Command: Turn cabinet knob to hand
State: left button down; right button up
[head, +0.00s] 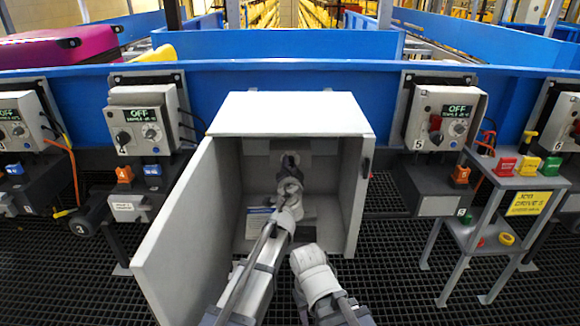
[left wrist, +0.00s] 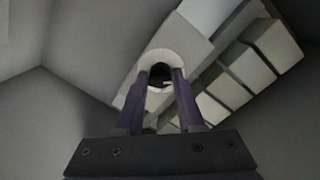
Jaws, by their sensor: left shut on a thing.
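The grey cabinet (head: 290,112) stands open in the middle of the head view, its door (head: 185,240) swung out to the left. My left arm reaches into it. My left gripper (head: 289,162) is at the back wall inside, shut on the cabinet knob. In the left wrist view, the two purple fingers (left wrist: 160,78) close on the knob, with its pale round plate (left wrist: 165,54) around their tips. The fingers and wrist cover most of the knob, so its pointer and marked position are hidden. My right gripper does not show in either view.
Control boxes reading OFF stand left (head: 142,118) and right (head: 445,115). A blue conveyor wall (head: 290,75) runs behind.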

pick_arm(q)
jog(key=shift+n, duration=0.4)
jog(key=c, duration=0.5)
grip_release()
jog(key=shift+c, duration=0.2)
